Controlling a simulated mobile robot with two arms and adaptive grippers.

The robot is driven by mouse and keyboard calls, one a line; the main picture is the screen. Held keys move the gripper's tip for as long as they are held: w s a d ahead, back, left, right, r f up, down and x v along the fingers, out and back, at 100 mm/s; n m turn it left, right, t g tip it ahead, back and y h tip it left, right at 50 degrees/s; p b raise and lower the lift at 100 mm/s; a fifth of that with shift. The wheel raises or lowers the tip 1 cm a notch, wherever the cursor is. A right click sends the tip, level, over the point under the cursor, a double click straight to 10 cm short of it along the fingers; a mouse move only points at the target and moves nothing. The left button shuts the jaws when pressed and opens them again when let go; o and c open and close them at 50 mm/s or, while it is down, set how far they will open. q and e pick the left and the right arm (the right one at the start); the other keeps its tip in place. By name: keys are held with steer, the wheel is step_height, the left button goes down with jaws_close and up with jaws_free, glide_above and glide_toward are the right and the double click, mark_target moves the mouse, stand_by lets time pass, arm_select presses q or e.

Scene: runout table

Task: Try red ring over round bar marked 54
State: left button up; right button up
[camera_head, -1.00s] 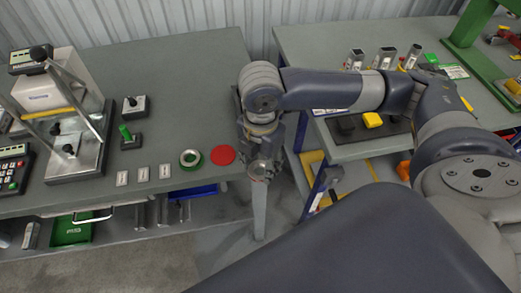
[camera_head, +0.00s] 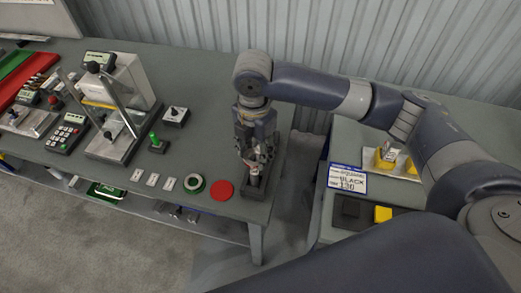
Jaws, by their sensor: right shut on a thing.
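My right gripper (camera_head: 255,172) points down at the front right corner of the left-hand table. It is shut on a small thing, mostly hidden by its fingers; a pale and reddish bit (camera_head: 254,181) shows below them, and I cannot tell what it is. A dark block (camera_head: 257,192) lies just under it; I cannot tell whether they touch. I can make out no bar marked 54. My left gripper is not in view.
Three small pale tags (camera_head: 152,179) lie in a row on the grey table (camera_head: 205,130). A lever press (camera_head: 115,105) and a green-knobbed device (camera_head: 155,143) stand farther left. A second table at right holds a sign (camera_head: 347,180) and yellow pieces (camera_head: 384,214). A gap separates the tables.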

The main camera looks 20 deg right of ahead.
mark_target(255, 170)
steer(key=shift+a, duration=0.2)
steer(key=shift+d+r+p, duration=0.15)
steer(key=shift+d+p, duration=0.1)
steer(key=shift+p, duration=0.4)
steer(key=shift+a+f+b, duration=0.1)
steer(key=shift+f+b, duration=0.3)
steer(key=shift+f, duration=0.35)
steer(key=shift+f+b, duration=0.7)
steer(key=shift+f, duration=1.3)
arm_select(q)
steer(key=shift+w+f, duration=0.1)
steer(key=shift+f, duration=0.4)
arm_select(e)
steer(key=shift+f, duration=0.1)
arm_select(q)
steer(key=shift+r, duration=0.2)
arm_select(e)
steer(key=shift+p, duration=0.55)
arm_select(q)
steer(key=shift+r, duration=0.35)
